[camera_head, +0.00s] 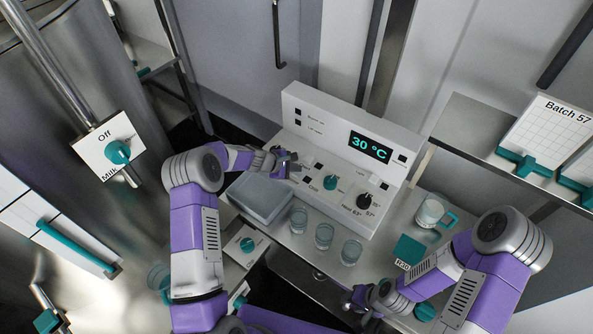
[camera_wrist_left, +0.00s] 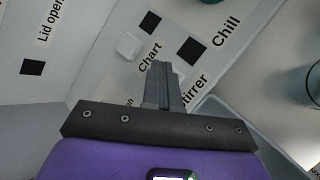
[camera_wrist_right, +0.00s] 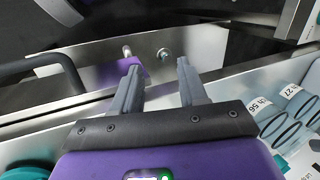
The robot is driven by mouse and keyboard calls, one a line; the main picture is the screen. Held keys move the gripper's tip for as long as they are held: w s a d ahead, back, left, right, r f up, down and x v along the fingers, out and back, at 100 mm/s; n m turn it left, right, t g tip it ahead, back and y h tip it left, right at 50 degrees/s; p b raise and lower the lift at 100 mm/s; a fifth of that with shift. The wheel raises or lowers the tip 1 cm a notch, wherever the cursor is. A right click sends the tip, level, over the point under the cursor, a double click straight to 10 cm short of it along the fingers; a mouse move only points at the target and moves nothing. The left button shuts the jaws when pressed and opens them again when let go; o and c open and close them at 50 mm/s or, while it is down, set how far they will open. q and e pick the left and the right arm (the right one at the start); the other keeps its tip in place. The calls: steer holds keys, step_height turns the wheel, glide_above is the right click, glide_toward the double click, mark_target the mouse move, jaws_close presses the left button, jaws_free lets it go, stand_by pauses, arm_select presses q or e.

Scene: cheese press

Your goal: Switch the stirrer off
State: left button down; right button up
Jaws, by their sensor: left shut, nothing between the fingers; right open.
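The white control panel (camera_head: 335,135) stands on the bench with a display reading 30 °C. In the left wrist view, its face (camera_wrist_left: 95,60) carries labels reading "Chart", "Chill" and, partly covered by my fingers, "...tirrer". A small white switch (camera_wrist_left: 128,45) sits by "Chart". A whitish piece (camera_wrist_left: 178,72) shows beside my fingertips near the stirrer label; its position, on or off, cannot be told. My left gripper (camera_head: 291,165) is shut and empty at the panel's left part; its fingers (camera_wrist_left: 162,75) cover part of the stirrer area. My right gripper (camera_head: 356,300) is open and empty, low at the bench's front edge.
A grey lidded tub (camera_head: 258,198) stands below my left gripper. Several glass jars (camera_head: 324,236) stand in front of the panel. A teal knob (camera_head: 330,182) and a black knob (camera_head: 364,201) are on the panel. A mug (camera_head: 430,211) stands at right.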

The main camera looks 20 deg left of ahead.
mark_target(295, 173)
arm_select(q)
steer(key=shift+r+p, duration=1.95)
steer(key=shift+r, duration=1.15)
steer(key=shift+f, duration=0.1)
